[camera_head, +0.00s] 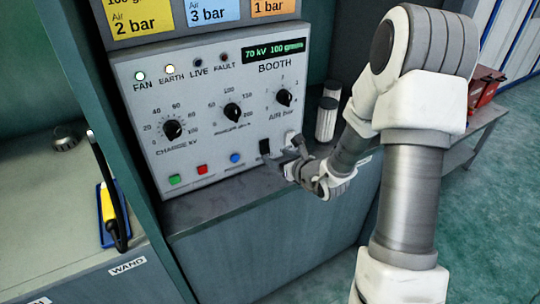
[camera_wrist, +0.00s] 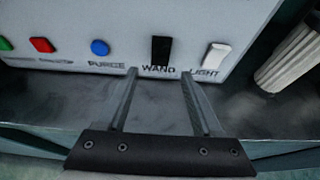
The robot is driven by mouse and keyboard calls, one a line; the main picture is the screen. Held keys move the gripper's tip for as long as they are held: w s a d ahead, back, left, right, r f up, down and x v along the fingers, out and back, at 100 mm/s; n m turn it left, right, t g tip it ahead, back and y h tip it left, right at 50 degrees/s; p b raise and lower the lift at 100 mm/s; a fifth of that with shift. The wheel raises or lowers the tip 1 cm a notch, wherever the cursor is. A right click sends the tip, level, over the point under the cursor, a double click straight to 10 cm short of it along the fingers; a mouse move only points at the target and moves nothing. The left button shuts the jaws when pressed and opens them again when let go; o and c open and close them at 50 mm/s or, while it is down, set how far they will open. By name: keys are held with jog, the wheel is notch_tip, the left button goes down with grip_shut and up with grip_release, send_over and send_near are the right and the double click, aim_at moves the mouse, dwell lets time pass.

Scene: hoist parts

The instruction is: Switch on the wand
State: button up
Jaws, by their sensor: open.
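The black wand switch (camera_wrist: 161,50) sits on the booth panel above the label WAND in the wrist view. It also shows in the head view (camera_head: 264,147), beside my gripper. My gripper (camera_wrist: 158,73) is open and empty. Its two fingers point at the panel, one on each side of the WAND label, with the tips just below the switch. I cannot tell whether they touch the panel. The yellow and black wand (camera_head: 108,205) rests at the left, over a blue holder on a shelf labelled WAND.
The booth panel (camera_head: 150,100) has FAN and EARTH lamps lit; LIVE and FAULT are dark. A white LIGHT switch (camera_wrist: 216,55) is right of the wand switch. A blue PURGE button (camera_wrist: 100,48) is left. White ribbed cylinders (camera_head: 326,118) stand right of the panel.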

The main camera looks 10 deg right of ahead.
aim_at(266, 151)
jog(key=x, duration=0.5)
jog(key=shift+w+f, duration=0.1)
jog(key=shift+w, duration=0.05)
grip_shut()
